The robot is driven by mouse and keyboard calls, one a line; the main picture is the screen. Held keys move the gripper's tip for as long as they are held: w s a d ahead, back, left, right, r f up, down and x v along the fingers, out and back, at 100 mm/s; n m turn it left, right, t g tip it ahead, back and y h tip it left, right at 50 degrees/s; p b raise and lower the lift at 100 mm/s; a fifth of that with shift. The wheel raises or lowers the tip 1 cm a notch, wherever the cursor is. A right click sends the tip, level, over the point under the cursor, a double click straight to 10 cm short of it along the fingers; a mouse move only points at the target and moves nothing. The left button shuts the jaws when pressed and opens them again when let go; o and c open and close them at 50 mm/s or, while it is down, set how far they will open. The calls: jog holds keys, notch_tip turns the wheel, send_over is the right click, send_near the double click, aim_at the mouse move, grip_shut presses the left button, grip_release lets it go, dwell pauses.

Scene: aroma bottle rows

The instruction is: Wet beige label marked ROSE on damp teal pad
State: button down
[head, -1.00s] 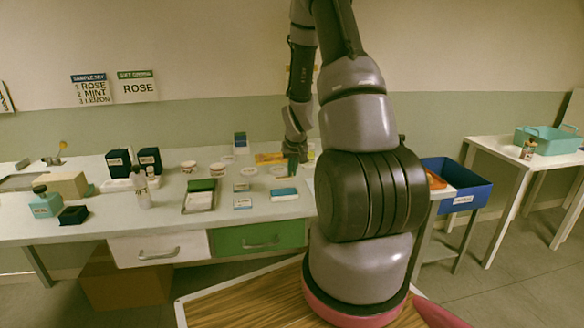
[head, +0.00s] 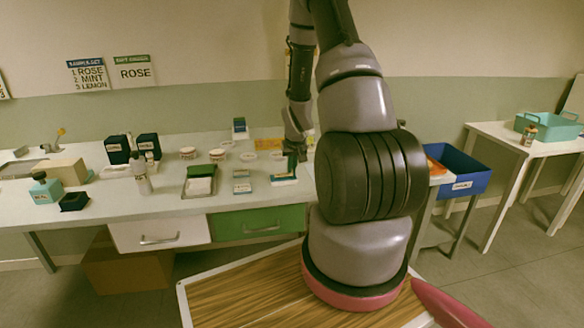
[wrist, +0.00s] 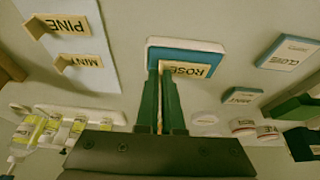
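The beige label marked ROSE (wrist: 196,70) is at my fingertips in the wrist view, against the face of the pad. My gripper (wrist: 162,72) has its two green fingers close together, shut on the label's edge. The label is too small to make out there. Whether the label's whole face touches the pad is hard to tell.
A pale sheet (wrist: 88,90) bears beige PINE (wrist: 68,26) and MINT (wrist: 80,62) labels. A CLOVE card (wrist: 288,52) lies right of the pad. Low jars (head: 217,155), a tray (head: 199,187) and bottles (head: 140,180) stand on the counter. A blue bin (head: 465,185) stands to the right.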

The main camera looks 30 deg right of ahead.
jog(key=shift+f, duration=0.35)
dwell(1.6)
jog(key=shift+r, duration=0.1)
jog(key=shift+r, duration=3.45)
